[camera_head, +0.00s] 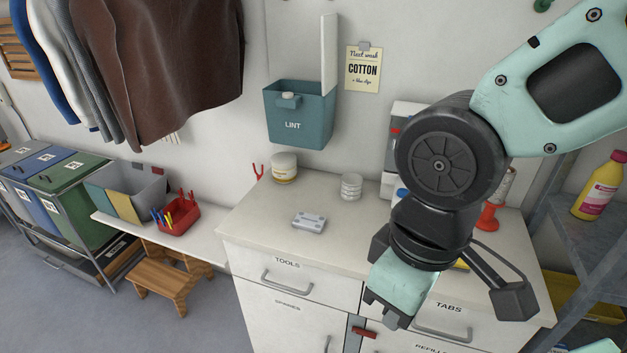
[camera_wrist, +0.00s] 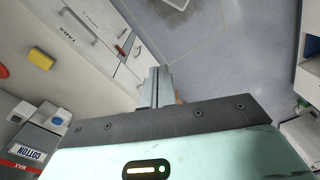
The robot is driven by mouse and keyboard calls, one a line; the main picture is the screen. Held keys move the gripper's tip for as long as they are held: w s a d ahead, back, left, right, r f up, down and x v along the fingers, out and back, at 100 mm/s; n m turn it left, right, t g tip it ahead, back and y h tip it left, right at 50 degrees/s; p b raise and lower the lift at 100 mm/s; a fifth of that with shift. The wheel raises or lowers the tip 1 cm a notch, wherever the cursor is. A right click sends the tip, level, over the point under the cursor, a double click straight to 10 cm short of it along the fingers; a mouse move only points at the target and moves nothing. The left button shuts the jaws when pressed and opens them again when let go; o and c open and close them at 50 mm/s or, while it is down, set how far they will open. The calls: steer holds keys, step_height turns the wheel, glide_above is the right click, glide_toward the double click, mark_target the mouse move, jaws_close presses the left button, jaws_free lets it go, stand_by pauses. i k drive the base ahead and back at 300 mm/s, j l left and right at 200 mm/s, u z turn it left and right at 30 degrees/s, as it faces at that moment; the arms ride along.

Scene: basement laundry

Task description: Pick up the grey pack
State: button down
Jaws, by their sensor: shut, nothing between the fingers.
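The grey pack (camera_head: 309,221) is a small, flat, light grey block with pale round marks on top. It lies flat on the worktop (camera_head: 330,195), near the front edge above the TOOLS drawer. My gripper (camera_head: 386,312) points down in front of the cabinet, to the right of the pack and lower in the picture, apart from it. In the wrist view its fingers (camera_wrist: 158,86) are together with nothing between them. I do not see the pack in the wrist view.
A cream tub (camera_head: 284,168) and a white stacked container (camera_head: 351,187) stand behind the pack. A teal LINT bin (camera_head: 298,115) hangs on the wall above. A metal shelf (camera_head: 590,240) rises at right.

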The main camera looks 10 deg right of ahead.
mark_target(311, 222)
steer(key=j+z, duration=0.1)
steer(key=z, duration=0.3)
steer(key=j+z, duration=0.2)
steer(key=z, duration=0.25)
steer(key=i+j+z, duration=0.1)
steer(key=z, duration=0.3)
steer(key=j+z, duration=0.2)
steer(key=j, duration=0.2)
steer(key=k+j+z, duration=0.15)
steer(key=j, duration=0.25)
steer(key=k+j+z, duration=0.2)
steer(key=j, duration=0.2)
steer(key=j+z, duration=0.15)
steer(key=j, duration=0.25)
steer(key=k+j+z, duration=0.2)
steer(key=j, duration=0.15)
steer(key=k+j, duration=0.1)
steer(key=j, duration=0.2)
steer(key=k+j, duration=0.1)
steer(key=j, duration=0.15)
steer(key=k+j, duration=0.1)
steer(key=j, duration=0.2)
